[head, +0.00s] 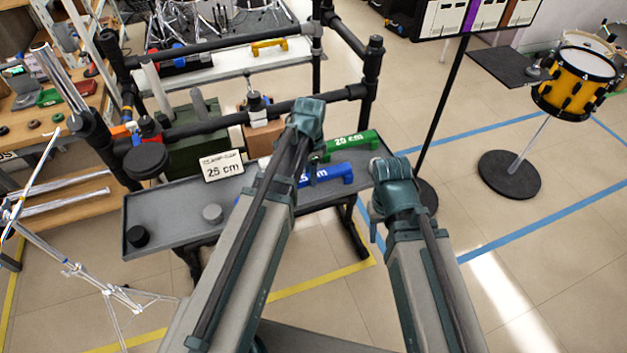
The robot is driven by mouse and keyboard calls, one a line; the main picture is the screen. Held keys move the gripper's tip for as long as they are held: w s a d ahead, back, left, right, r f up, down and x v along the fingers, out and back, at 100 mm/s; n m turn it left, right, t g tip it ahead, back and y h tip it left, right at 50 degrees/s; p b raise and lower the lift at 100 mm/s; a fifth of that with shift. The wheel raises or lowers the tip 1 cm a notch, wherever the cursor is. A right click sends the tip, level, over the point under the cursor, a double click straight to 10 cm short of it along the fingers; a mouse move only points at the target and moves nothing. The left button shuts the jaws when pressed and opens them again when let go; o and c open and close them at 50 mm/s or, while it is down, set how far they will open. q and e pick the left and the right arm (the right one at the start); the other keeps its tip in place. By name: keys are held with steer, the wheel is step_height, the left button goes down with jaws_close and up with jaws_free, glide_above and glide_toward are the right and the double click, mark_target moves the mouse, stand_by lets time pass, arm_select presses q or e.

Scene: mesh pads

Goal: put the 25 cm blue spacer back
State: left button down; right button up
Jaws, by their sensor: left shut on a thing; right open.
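The blue spacer (335,175) is a bar with raised ends and white lettering, partly hidden by my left arm. It is over the right part of the grey tray table (180,205); I cannot tell whether it touches the surface. My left gripper (312,174) reaches down and is shut on the blue spacer; its fingers are mostly hidden by the arm. A small bit of blue shows left of the arm. My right gripper (376,222) is open and empty, right of the tray's end. A white "25 cm" card (222,167) stands at the tray's back edge.
A green 20 cm spacer (348,143) lies just behind the blue one. A black rail (230,125) runs behind. A black stand pole (445,100) rises to the right.

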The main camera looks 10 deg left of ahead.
arm_select(q)
steer(key=shift+f, duration=0.6)
steer(key=shift+r, duration=0.15)
arm_select(e)
steer(key=shift+d+f, duration=0.2)
steer(key=shift+f, duration=0.25)
arm_select(q)
steer(key=c, duration=0.5)
jaws_free()
arm_select(e)
steer(key=shift+f, duration=0.15)
arm_select(q)
step_height(320, 180, up, 12)
steer(key=p, duration=1.2)
steer(key=s+d+n+y, duration=0.1)
steer(key=s+d+n, duration=0.6)
steer(key=s+d, duration=0.3)
steer(key=s, duration=0.4)
steer(key=shift+s+d, duration=0.15)
steer(key=shift+d, duration=0.05)
arm_select(e)
step_height(320, 180, up, 12)
